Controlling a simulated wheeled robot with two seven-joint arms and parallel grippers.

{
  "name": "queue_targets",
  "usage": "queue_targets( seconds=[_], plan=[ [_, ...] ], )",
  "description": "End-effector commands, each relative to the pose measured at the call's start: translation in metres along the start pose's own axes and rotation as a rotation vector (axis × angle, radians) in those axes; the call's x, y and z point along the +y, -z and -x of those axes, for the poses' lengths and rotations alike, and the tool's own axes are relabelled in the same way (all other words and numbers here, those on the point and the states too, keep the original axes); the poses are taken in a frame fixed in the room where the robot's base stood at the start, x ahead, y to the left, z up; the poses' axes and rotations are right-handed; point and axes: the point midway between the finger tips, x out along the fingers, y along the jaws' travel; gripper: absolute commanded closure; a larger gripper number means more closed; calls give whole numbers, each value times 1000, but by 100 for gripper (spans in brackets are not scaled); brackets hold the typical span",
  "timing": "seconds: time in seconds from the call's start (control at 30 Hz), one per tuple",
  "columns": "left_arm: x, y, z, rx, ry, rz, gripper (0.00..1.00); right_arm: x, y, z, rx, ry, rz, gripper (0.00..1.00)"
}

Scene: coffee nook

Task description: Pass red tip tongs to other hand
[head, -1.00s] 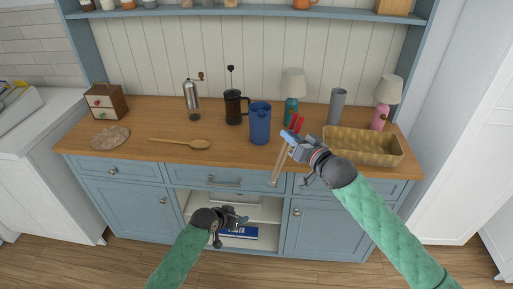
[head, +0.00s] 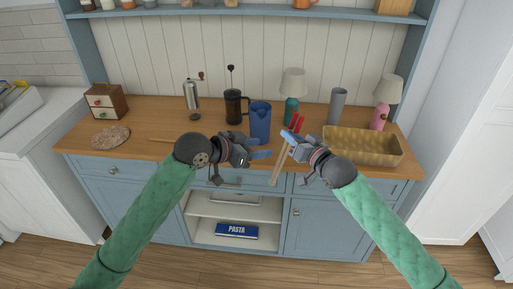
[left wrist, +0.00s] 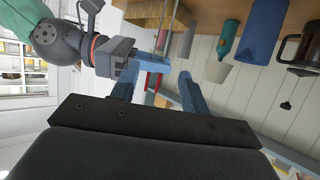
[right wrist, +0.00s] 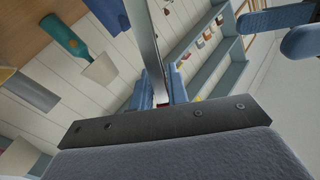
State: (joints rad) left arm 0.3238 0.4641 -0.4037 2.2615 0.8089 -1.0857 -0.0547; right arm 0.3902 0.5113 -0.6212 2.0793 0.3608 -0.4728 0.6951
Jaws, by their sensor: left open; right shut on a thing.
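The red tip tongs (head: 281,163) are held in front of the counter in the head view, red tips up near the teal lamp and pale arms slanting down to the left. My right gripper (head: 290,138) is shut on them near the red end. In the right wrist view the tongs (right wrist: 146,35) rise from between the right fingers (right wrist: 163,88). My left gripper (head: 262,147) is open and empty, just left of the tongs and apart from them. The left wrist view shows its two fingers (left wrist: 157,90) spread, with the red tips (left wrist: 153,81) and my right gripper beyond.
A blue pitcher (head: 260,122) stands on the counter close behind my left gripper. A black French press (head: 233,107) is left of it. A woven basket (head: 362,147) and a pink lamp (head: 381,117) are to the right. The air before the cabinet is free.

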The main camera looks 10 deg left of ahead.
Motion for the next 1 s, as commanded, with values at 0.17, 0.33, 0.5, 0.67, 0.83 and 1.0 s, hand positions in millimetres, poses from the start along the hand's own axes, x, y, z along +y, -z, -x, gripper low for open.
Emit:
queue_targets(
  seconds=[0.17,0.33,0.5,0.67,0.83,1.0],
  plan=[
    [1,1,-14,1,-2,0,55,0,0,0,0,0,0,100],
    [1,1,-41,1,-3,2,55,0,0,0,0,0,0,100],
    [1,1,-68,1,-3,1,55,0,0,0,0,0,0,100],
    [1,1,-92,0,-2,0,55,0,0,0,0,0,0,100],
    [0,1,-109,1,-1,1,55,0,0,0,0,0,0,100],
    [0,1,-117,0,-1,-1,55,0,0,0,0,0,0,100]
  ],
)
